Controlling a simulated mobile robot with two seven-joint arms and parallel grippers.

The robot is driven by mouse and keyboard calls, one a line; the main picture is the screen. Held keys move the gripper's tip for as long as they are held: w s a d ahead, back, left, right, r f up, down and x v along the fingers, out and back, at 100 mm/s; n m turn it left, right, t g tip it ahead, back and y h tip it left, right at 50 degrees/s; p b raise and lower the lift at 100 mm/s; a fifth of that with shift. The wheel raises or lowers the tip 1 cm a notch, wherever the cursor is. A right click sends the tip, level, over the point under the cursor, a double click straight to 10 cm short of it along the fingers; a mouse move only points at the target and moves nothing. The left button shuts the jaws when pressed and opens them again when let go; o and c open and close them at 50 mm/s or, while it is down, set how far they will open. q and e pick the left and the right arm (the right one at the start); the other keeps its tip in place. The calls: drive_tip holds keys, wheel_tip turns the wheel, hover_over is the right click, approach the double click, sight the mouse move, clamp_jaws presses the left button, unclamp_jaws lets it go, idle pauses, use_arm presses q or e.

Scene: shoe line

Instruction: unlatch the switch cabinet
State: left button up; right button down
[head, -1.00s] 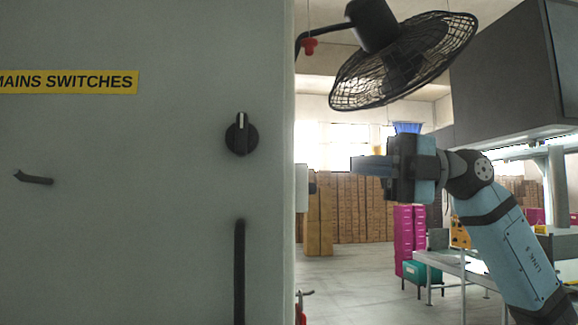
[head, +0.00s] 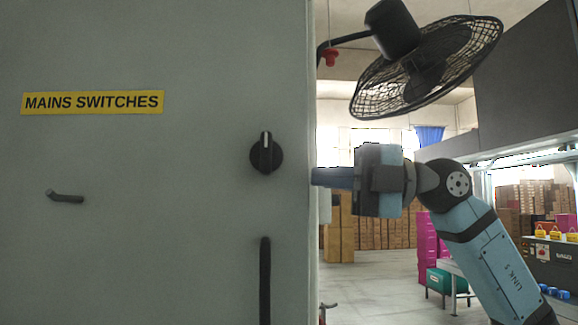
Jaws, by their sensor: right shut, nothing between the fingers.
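The grey switch cabinet (head: 150,255) fills the left half of the head view, with a yellow "MAINS SWITCHES" label (head: 93,102). A round black knob (head: 266,153) with a pale pointer mark standing upright is near its right edge. A long black vertical handle (head: 265,280) is below the knob. A small dark lever (head: 65,197) is on the left of the door. My right gripper (head: 320,177) is shut and empty, pointing left, by the cabinet's right edge, to the right of the knob and slightly lower. I cannot tell whether its tips touch the cabinet. My left gripper is out of view.
A black caged fan (head: 425,70) hangs at the upper right. A dark overhead cabinet (head: 530,75) is at the far right. Stacked cartons (head: 375,232), a magenta stack (head: 428,240) and a teal box (head: 445,284) stand behind. Open floor (head: 380,290) lies right of the cabinet.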

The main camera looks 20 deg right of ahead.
sight(289, 175)
drive_tip(key=x, duration=0.4)
drive_tip(key=shift+a+p, duration=0.15)
drive_tip(key=shift+p, duration=0.2)
drive_tip(key=shift+w+a, duration=0.15)
drive_tip(key=shift+a, duration=0.25)
